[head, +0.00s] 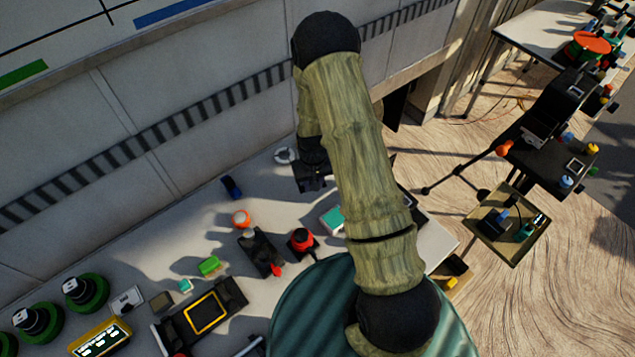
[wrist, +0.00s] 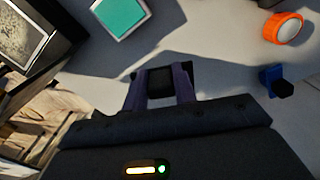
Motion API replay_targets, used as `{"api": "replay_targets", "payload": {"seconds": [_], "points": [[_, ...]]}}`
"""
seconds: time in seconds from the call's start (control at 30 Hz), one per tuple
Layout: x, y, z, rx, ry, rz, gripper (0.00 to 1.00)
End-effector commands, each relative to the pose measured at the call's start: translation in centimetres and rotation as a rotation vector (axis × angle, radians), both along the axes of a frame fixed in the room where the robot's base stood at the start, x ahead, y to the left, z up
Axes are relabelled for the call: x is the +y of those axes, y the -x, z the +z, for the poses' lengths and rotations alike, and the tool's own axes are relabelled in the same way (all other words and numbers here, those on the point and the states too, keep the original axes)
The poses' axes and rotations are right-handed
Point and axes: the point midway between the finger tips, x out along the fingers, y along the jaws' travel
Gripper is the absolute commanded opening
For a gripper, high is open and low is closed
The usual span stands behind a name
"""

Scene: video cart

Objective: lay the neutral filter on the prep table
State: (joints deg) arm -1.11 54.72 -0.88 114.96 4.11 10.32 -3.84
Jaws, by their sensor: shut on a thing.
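My gripper (head: 312,180) hangs at the end of my arm, over the far part of a long pale table (head: 160,240) along the wall. In the wrist view its two fingers (wrist: 160,88) are shut on a small dark square piece (wrist: 160,80), which looks like the neutral filter. The piece is held above the pale surface, which shows beyond it in the wrist view. In the head view the dark gripper hides the held piece. I cannot tell for sure which of the tables is the prep table.
A teal square block (wrist: 122,14), an orange round thing (wrist: 284,28) and a blue thing (wrist: 274,78) lie around my gripper. A red-topped knob (head: 302,238) and a black-framed yellow device (head: 205,313) stand nearer. A white table (head: 545,30) is far right.

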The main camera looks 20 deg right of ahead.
Motion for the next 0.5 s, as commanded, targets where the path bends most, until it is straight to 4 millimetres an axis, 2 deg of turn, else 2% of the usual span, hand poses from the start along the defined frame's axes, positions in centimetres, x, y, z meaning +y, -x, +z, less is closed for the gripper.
{"api": "replay_targets", "payload": {"seconds": [0.5], "points": [[-0.77, -0.19, -0.34, -0.001, 0.000, -0.002, 0.01]]}}
